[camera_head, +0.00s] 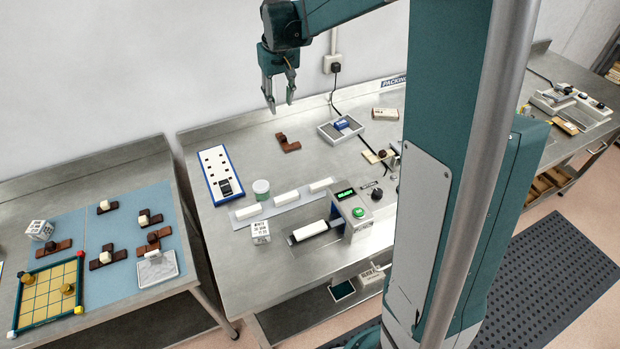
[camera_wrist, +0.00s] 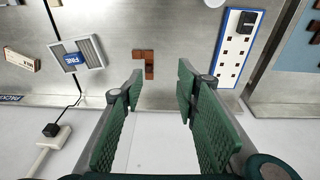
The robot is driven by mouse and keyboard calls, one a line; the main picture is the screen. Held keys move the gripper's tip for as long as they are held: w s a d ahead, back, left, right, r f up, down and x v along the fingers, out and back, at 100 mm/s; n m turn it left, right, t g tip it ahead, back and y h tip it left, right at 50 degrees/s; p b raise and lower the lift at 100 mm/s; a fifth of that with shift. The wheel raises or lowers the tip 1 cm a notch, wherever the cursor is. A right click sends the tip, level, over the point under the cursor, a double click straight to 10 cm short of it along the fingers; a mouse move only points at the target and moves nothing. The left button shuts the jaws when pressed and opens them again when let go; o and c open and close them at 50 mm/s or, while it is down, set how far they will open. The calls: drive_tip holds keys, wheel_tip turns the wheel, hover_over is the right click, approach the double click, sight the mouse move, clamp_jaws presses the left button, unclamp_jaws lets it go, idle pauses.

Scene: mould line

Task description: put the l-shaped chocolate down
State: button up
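The brown L-shaped chocolate (camera_head: 287,143) lies flat on the metal worktop (camera_head: 330,195), near the back. It also shows in the wrist view (camera_wrist: 148,66), beyond the fingertips and a little left of the gap's middle. My gripper (camera_head: 281,106) hangs above the back of the worktop, fingers pointing down. In the wrist view my gripper (camera_wrist: 160,82) has its green ridged fingers wide apart with nothing between them. The chocolate is clear of the fingers. Other brown chocolate shapes with cream or dark pieces on top sit on the blue mat (camera_head: 126,263) on the left table.
A blue-edged white board (camera_head: 218,176) lies left of the chocolate, and a grey tray with a blue item (camera_head: 341,129) lies to its right. Bare metal surrounds the chocolate.

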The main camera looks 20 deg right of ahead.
drive_tip(key=s+a+r+t, duration=0.1)
drive_tip(key=s+r, duration=0.2)
drive_tip(key=s, duration=0.2)
drive_tip(key=s+a+r, duration=0.2)
drive_tip(key=s+r, duration=0.1)
drive_tip(key=s, duration=0.3)
drive_tip(key=s+a+f+t, duration=0.1)
drive_tip(key=s+a+t, duration=0.1)
drive_tip(key=s, duration=1.2)
drive_tip(key=s+a+t, duration=0.2)
drive_tip(key=s, duration=1.1)
drive_tip(key=shift+s+a+f, duration=0.15)
drive_tip(key=shift+s+f, duration=0.2)
drive_tip(key=shift+f, duration=0.05)
